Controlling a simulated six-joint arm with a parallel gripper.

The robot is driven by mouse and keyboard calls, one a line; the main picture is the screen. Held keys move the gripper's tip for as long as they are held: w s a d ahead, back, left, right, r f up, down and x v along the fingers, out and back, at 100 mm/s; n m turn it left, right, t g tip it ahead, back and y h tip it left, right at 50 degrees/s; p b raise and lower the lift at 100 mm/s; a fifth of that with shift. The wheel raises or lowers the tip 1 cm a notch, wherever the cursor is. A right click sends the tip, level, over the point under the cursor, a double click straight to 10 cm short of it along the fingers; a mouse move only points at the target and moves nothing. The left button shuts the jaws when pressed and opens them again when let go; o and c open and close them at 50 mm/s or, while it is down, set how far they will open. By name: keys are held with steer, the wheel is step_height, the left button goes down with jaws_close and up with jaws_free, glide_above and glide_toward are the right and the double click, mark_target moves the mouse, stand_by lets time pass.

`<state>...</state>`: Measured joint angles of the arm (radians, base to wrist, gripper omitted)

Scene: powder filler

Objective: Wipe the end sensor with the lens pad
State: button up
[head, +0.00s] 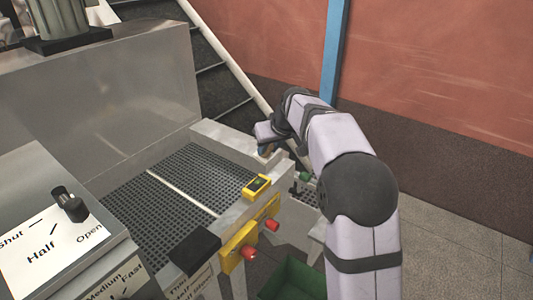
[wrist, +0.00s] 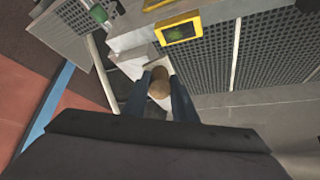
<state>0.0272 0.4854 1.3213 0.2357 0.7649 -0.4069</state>
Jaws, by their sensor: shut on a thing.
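My gripper (wrist: 159,92) is shut on a small tan, rounded thing, which I take to be the lens pad (wrist: 159,84). It shows between the two dark fingers in the wrist view. In the head view my gripper (head: 267,145) is at the far right end of the perforated bed, partly hidden by my own arm. A pale metal bracket (wrist: 131,62) lies just beyond the fingertips; I cannot tell whether the pad touches it. I cannot clearly make out the end sensor. A yellow box with a green screen (head: 257,187) sits on the bed's near rail.
The dark perforated bed (head: 165,215) has a white strip across it. Red buttons (head: 249,253) on yellow plates project from the front. A knob panel (head: 45,240) stands at left, a green bin (head: 290,280) below. A blue post (head: 335,50) and red wall (head: 440,70) stand behind.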

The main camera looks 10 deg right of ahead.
mark_target(267, 161)
steer(key=shift+r, duration=0.1)
steer(key=shift+r+p, duration=0.5)
steer(key=shift+p, duration=0.55)
steer(key=shift+s+a+f+b, duration=1.5)
steer(key=shift+f+b, duration=2.5)
steer(key=shift+f, duration=0.25)
steer(key=w+d+r+p, duration=0.2)
steer(key=w+d+p, duration=0.1)
steer(key=shift+w+r, duration=0.1)
steer(key=shift+r, duration=0.3)
steer(key=shift+r+p, duration=0.7)
steer(key=shift+p, duration=0.1)
steer(key=shift+r+p, duration=1.65)
steer(key=shift+r, duration=0.5)
